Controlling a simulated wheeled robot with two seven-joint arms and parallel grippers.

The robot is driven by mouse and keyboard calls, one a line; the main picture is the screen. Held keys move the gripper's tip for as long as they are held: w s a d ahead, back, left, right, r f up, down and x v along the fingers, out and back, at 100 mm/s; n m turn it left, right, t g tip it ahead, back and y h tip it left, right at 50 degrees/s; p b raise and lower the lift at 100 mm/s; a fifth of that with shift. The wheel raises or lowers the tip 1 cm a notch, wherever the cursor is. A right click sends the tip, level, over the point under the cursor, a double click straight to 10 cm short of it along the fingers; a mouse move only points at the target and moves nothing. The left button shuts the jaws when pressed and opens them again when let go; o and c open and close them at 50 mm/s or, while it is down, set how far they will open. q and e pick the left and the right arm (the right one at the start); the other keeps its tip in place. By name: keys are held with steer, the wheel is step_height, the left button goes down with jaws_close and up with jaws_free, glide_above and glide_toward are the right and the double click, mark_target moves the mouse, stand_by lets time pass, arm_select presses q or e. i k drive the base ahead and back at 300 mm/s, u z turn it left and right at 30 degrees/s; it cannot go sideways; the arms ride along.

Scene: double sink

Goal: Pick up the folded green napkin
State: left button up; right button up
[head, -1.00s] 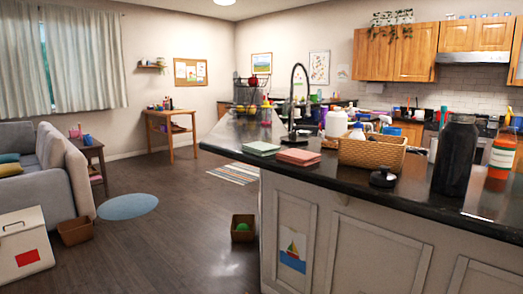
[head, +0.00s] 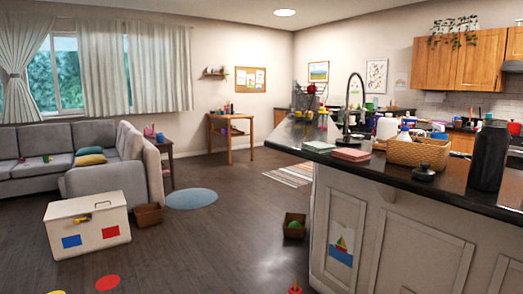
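The folded green napkin (head: 319,145) lies flat on the black counter (head: 450,189), near its left end. A folded pink napkin (head: 351,154) lies just to its right. Neither of my grippers shows in the head view, so I cannot see whether they are open or shut. Nothing touches the green napkin.
A wicker basket (head: 418,152), a dark round lidded object (head: 424,173), a black bottle (head: 488,156) and a black faucet (head: 347,105) stand on the counter. A small brown box (head: 294,226) and a white chest (head: 88,226) sit on the floor. Open floor lies between them.

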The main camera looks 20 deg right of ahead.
mark_target(319, 148)
steer(key=u, duration=0.45)
steer(key=i, duration=0.85)
steer(key=z, duration=0.4)
steer(key=i, duration=0.95)
steer(key=z, duration=0.75)
